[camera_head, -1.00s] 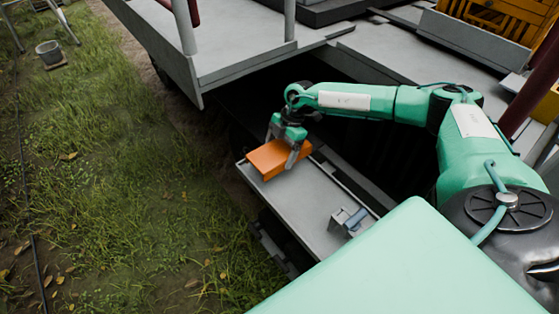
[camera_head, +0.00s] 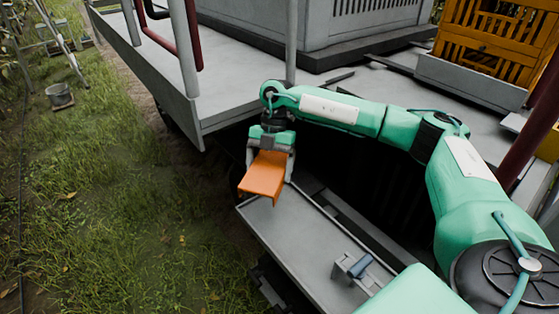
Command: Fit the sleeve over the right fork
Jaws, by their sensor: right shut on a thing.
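The orange sleeve (camera_head: 264,177) is in my right gripper (camera_head: 270,163), which is shut on it. The gripper points down, with one finger on each side of the sleeve. The sleeve is tilted and hangs over the far left end of a grey tray-like shelf (camera_head: 293,235); I cannot tell how far above it. I cannot make out the right fork with certainty; the dark space behind the shelf hides detail. My left gripper is not in view.
A small grey block with a blue part (camera_head: 354,268) sits on the shelf's near end. A grey platform (camera_head: 235,93) with posts lies beyond. A yellow crate (camera_head: 489,40) stands at the upper right. Grass on the left is open, with a bucket (camera_head: 60,96) and ladder (camera_head: 62,45).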

